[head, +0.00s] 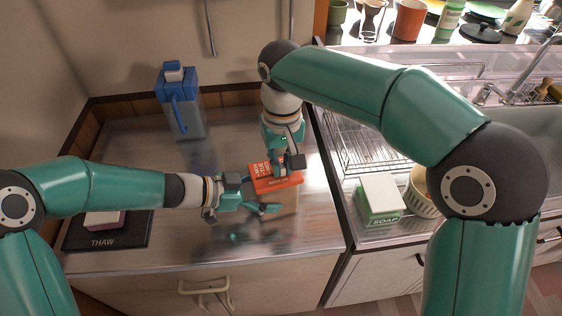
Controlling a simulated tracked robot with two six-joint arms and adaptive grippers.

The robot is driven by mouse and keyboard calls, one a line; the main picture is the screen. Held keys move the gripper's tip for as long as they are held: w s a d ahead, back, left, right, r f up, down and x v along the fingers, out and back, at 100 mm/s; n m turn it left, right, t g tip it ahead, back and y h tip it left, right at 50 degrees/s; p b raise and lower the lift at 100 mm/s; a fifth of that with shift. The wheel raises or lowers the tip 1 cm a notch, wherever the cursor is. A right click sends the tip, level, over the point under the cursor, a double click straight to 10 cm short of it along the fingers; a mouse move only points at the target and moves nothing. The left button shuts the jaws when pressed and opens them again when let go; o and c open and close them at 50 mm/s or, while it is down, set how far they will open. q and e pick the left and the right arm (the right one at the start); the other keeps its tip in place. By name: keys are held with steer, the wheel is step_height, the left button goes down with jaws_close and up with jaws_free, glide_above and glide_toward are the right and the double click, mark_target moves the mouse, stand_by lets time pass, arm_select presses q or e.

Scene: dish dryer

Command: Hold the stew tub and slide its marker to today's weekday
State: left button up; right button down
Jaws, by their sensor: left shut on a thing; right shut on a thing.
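The stew tub (285,203) stands on the steel counter, with a tan body and an orange-red lid (262,170) that carries small pale lettering. My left gripper (262,196) comes in from the left and is shut on the tub's body. My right gripper (287,163) comes down from above and behind, and is shut at the lid's top, on what looks like the marker. The marker is mostly hidden by the fingers. The lettering is too small to read, so I cannot tell which weekday it is at.
A blue-lidded jug (183,118) stands at the back left. A dark THAW mat (125,236) with a pale pink block (105,219) lies at the left. A SOAP box (380,200) and a ribbed bowl (420,196) sit at the right, by the drying rack (365,135).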

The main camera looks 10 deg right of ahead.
steer(key=shift+w+d, duration=0.15)
steer(key=shift+d, duration=0.6)
steer(key=shift+w+d, duration=0.1)
steer(key=shift+d, duration=0.65)
steer(key=c, duration=1.2)
jaws_free()
steer(key=shift+a+r, duration=0.1)
step_height(320, 180, up, 12)
steer(key=shift+f, duration=0.1)
arm_select(q)
steer(key=o, duration=1.8)
steer(key=shift+c, duration=0.2)
